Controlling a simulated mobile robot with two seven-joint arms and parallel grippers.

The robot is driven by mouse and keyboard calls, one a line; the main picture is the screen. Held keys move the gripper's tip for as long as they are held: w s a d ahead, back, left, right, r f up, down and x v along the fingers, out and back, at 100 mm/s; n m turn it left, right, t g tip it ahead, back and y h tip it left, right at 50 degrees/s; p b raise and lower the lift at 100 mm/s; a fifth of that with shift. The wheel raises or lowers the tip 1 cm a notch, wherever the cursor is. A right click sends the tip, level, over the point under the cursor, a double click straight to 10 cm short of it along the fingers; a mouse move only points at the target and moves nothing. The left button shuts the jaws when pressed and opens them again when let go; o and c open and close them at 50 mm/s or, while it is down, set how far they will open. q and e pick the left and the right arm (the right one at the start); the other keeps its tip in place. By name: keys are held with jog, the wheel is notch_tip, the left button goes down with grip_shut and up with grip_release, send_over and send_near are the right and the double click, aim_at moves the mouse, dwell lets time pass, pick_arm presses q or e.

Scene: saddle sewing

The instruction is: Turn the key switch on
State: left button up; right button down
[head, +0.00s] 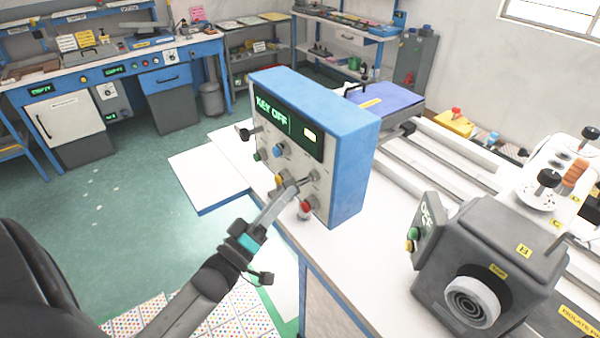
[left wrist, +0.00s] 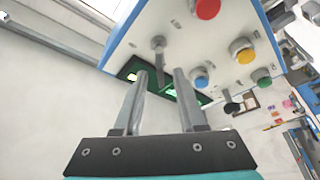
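The control box (head: 350,150) is blue with a pale front panel, and its dark screen reads "KEY OFF" in green (head: 272,110). The key switch (head: 312,177) looks like a small metal stem on the panel's lower right. It also shows in the left wrist view (left wrist: 158,48), sticking out toward my fingers. My left gripper (head: 287,190) is in front of the panel. In the left wrist view its two fingers (left wrist: 160,90) are apart, with the stem's end at the gap between the fingertips. I cannot tell whether they touch it. My right gripper is out of view.
A red button (head: 305,208), a yellow button (head: 278,180), a blue button (head: 277,151) and a black knob (head: 250,133) crowd the panel close to my left gripper. The white table (head: 232,160) carries the box. A grey machine (head: 490,250) stands at the right.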

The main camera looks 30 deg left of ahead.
aim_at(295, 183)
pick_arm(q)
jog(key=x, duration=0.6)
jog(key=shift+w+p, duration=0.25)
jog(key=shift+p, duration=0.15)
grip_shut()
